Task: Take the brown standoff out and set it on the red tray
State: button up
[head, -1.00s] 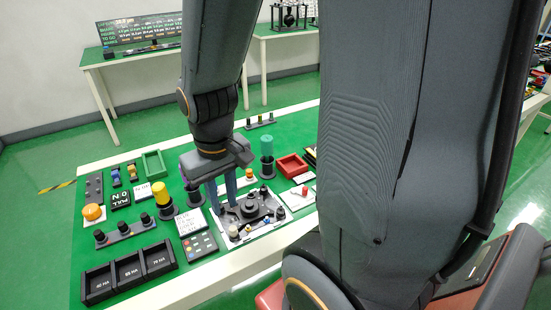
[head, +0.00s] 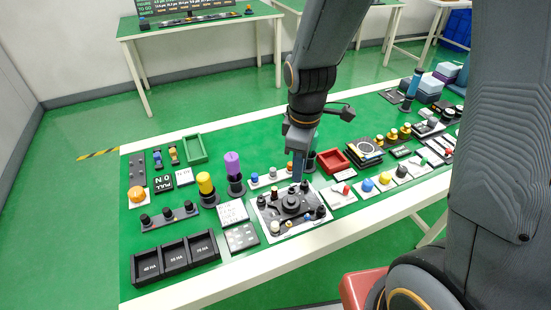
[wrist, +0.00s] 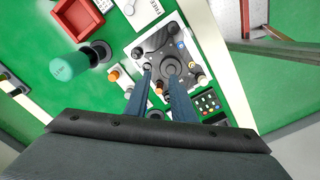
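The brown standoff (head: 274,192) appears as a small post at the back left of the gimbal plate (head: 263,212). In the wrist view, a brown-orange post (wrist: 160,89), apparently the standoff, shows between my fingers. My gripper (head: 298,178) points down over the back of the plate. In the wrist view its two blue fingers (wrist: 160,72) are apart with nothing held; their height above the plate is hard to tell. The red tray (head: 333,161) lies empty behind and right of the plate, and at upper left in the wrist view (wrist: 78,18).
A purple cylinder (head: 233,166) and a yellow one (head: 205,184) stand left of the plate. A teal cylinder (wrist: 70,67) stands between plate and tray. Black bins (head: 175,259) are at front left, a green tray (head: 195,149) at back left. Coloured knobs (head: 367,185) lie right.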

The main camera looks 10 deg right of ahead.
aim_at(274, 189)
jog(key=a+n+p, duration=0.1)
jog(key=a+n, duration=0.1)
jog(key=n, duration=0.1)
jog(key=w+a+f+n+p, duration=0.1)
jog(key=a+n, duration=0.1)
jog(key=n, duration=0.1)
jog(key=w+a+n, duration=0.1)
jog(key=a+n, duration=0.1)
jog(key=n, duration=0.1)
jog(key=shift+w+f+p, duration=0.15)
jog(key=shift+p, duration=0.25)
jog(key=shift+a+f+n, duration=0.15)
jog(key=shift+f+n, duration=0.25)
jog(key=shift+f+p, duration=1)
jog(key=shift+f, duration=2.55)
grip_shut()
jog(key=n, duration=0.3)
jog(key=shift+r+p, duration=1.05)
jog(key=shift+r, duration=0.45)
